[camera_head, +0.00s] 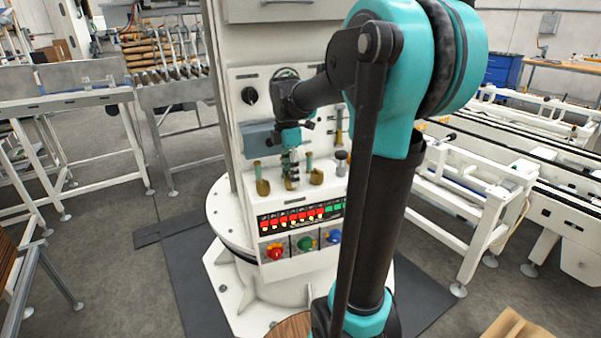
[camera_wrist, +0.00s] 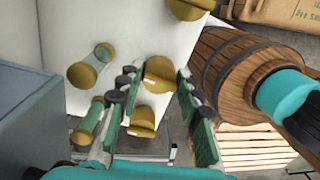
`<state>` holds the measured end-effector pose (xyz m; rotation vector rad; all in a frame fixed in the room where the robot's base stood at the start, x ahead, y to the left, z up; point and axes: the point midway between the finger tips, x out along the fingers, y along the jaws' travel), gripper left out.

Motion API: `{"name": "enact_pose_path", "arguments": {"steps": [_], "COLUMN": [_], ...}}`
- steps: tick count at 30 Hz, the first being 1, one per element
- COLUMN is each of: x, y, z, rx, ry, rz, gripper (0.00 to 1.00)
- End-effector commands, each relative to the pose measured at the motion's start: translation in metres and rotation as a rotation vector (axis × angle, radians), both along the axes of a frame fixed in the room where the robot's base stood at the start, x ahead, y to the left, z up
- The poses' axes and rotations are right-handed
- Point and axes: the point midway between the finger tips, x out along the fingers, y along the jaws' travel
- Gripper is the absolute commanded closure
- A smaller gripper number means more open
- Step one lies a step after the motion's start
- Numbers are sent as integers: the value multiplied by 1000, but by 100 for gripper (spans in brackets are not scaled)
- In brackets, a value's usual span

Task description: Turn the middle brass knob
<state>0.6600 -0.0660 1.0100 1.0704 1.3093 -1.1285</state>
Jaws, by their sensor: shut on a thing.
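The white control panel (camera_head: 250,130) stands on the column in front of me. Its brass knobs are in a row, with a left knob (camera_head: 262,187) and a right knob (camera_head: 316,177) visible in the head view. My gripper (camera_head: 291,168) is at the middle of this row and largely covers the middle knob there. In the wrist view the middle brass knob (camera_wrist: 158,72) sits between the fingertips of my gripper (camera_wrist: 156,82), which is shut on it. One brass knob (camera_wrist: 190,8) shows above it and another (camera_wrist: 143,121) below it. The middle knob's exact turn angle is unclear.
Brass-ended fittings (camera_wrist: 88,68) and a grey-blue box (camera_wrist: 22,115) are close to the gripper. Below are lit indicators (camera_head: 300,213) and red (camera_head: 274,251), green (camera_head: 305,243) and blue (camera_head: 334,236) buttons. A wooden barrel (camera_wrist: 225,65) stands nearby. Conveyors (camera_head: 470,190) are at the right.

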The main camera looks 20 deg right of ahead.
Motion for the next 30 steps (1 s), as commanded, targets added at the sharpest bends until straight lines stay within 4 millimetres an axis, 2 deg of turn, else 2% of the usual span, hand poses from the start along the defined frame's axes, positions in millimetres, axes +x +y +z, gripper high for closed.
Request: {"name": "enact_pose_path", "arguments": {"steps": [30], "x": [-3], "y": [-3], "z": [-1], "rx": [-1], "ry": [5], "rz": [-922], "gripper": [94]}}
